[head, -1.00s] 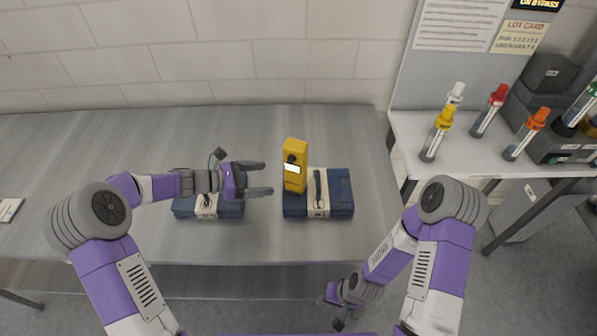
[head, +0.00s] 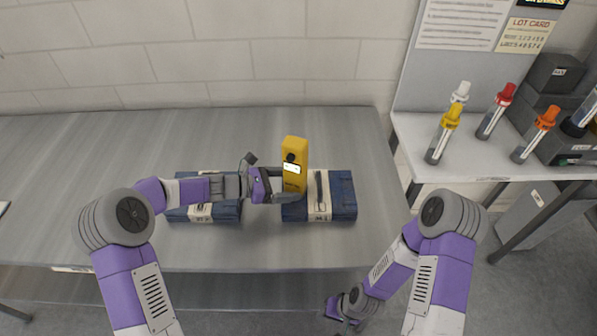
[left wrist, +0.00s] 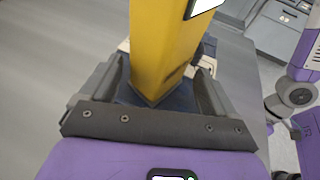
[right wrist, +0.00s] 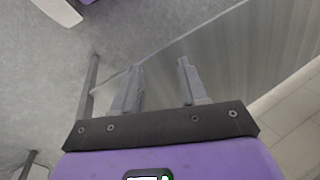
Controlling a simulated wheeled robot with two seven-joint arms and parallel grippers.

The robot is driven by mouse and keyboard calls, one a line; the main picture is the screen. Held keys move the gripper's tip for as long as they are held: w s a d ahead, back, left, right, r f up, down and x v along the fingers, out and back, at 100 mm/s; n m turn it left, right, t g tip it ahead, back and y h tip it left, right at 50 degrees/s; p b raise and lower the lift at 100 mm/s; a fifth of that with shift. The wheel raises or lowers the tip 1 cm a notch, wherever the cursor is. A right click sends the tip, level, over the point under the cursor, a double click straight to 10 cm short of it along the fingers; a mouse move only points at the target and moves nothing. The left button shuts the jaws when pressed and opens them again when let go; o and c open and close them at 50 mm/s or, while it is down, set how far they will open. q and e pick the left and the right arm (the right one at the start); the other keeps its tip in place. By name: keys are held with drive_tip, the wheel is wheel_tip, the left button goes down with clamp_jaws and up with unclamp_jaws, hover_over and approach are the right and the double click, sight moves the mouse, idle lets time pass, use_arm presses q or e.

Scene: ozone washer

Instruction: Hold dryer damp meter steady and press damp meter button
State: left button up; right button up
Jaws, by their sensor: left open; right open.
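The yellow damp meter (head: 294,160) stands upright by the left end of the right-hand blue bundle on the grey bench. It has a dark round spot near its top and a small white screen below. My left gripper (head: 284,184) is open, with its fingers on either side of the meter's lower body. In the left wrist view the meter (left wrist: 165,45) rises between the two fingers, and I cannot tell if they touch it. My right gripper (right wrist: 157,85) is open and empty, low in front of the bench; its fingers are hardly seen in the head view.
The right blue bundle (head: 342,196) and left blue bundle (head: 202,213) have pale bands and lie on the bench (head: 100,140). A side table (head: 480,168) at right holds several capped tubes and dark boxes. The bench is bare behind the meter.

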use_arm(q)
drive_tip(key=shift+x, duration=0.95)
use_arm(e)
drive_tip(key=shift+f, duration=0.2)
use_arm(q)
drive_tip(key=shift+r, duration=0.1)
drive_tip(key=shift+c, duration=0.4)
drive_tip(key=c, duration=0.4)
drive_tip(key=shift+c, duration=0.3)
use_arm(e)
clamp_jaws()
